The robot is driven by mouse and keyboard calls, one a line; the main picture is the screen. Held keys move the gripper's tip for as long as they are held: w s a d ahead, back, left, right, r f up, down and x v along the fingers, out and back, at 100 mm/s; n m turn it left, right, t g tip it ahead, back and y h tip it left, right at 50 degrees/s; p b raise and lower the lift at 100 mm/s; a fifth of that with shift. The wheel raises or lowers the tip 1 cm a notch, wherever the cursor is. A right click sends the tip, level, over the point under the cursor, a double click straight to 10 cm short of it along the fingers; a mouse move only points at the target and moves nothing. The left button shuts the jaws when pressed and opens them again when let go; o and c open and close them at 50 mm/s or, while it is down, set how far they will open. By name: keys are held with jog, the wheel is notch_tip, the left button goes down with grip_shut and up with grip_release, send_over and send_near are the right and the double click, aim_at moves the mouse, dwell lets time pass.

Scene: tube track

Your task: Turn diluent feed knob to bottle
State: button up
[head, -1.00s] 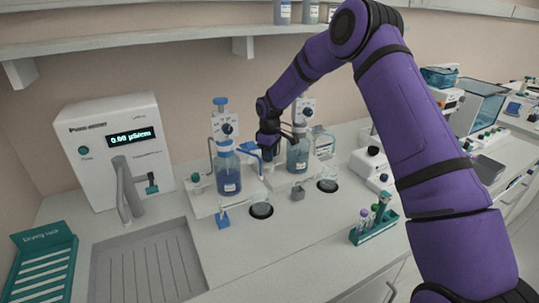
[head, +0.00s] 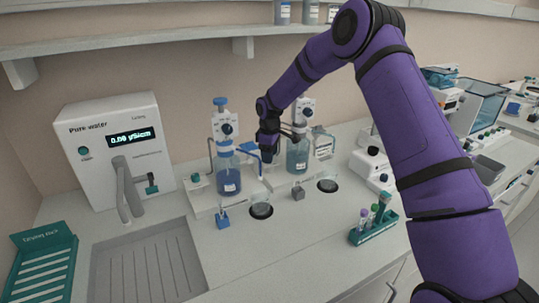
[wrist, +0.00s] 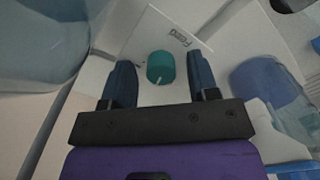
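The feed knob (wrist: 160,68) is a round teal knob on a white panel with a printed "Feed" label (wrist: 185,39) in the wrist view. A small light mark shows near its lower edge. My gripper (wrist: 160,62) is open, with one dark blue finger on each side of the knob and a gap showing on both sides. In the head view, my gripper (head: 268,150) points down between the two bottle units, and I cannot make out the knob there. A blue-filled bottle (head: 228,177) stands to the left of it and a teal-tinted bottle (head: 297,156) to the right.
Glass bottles stand close to my gripper in the wrist view, one at upper left (wrist: 40,45) and one at right (wrist: 268,85). A tube rack (head: 374,226) stands front right. The sink (head: 140,260) and water unit (head: 110,140) are at the left.

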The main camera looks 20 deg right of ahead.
notch_tip(320, 180, up, 11)
dwell(0.7)
